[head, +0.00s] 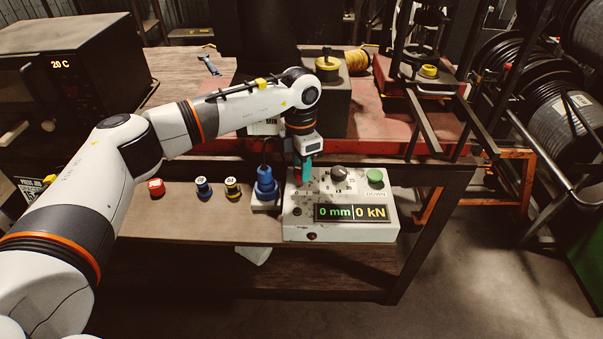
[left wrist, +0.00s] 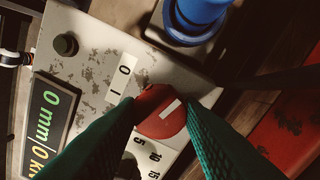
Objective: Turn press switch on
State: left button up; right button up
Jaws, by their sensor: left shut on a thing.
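The white press control box (head: 340,228) sits on the bench and has a lit display (head: 352,213) reading 0 mm and 0 kN. My left gripper (head: 303,174) points down at the box's upper left. In the left wrist view, its teal fingers (left wrist: 160,112) are shut on the red rotary switch (left wrist: 154,98), one on each side. The switch has a white mark on top, beside a label strip (left wrist: 118,82) with 0 and I. I cannot tell which of these the mark points to. My right gripper is not in view.
On the box are a black knob (head: 339,173) and a green button (head: 375,177) marked DOWN. A blue plug (head: 265,186) stands close to its left. Red, blue and yellow capped pieces stand further left on the bench (head: 215,232). Behind is the red press frame (head: 375,143).

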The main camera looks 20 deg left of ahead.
pick_arm(q)
jog(key=m+b, duration=0.2)
jog(key=m, duration=0.1)
jog(key=shift+w, duration=0.1)
jog(key=shift+r+m+b, duration=0.1)
jog(key=shift+m+b, duration=0.45)
jog(key=shift+m, duration=0.75)
jog(key=o, duration=1)
notch_tip(320, 180, up, 12)
jog(key=b, duration=0.2)
jog(key=shift+w, duration=0.25)
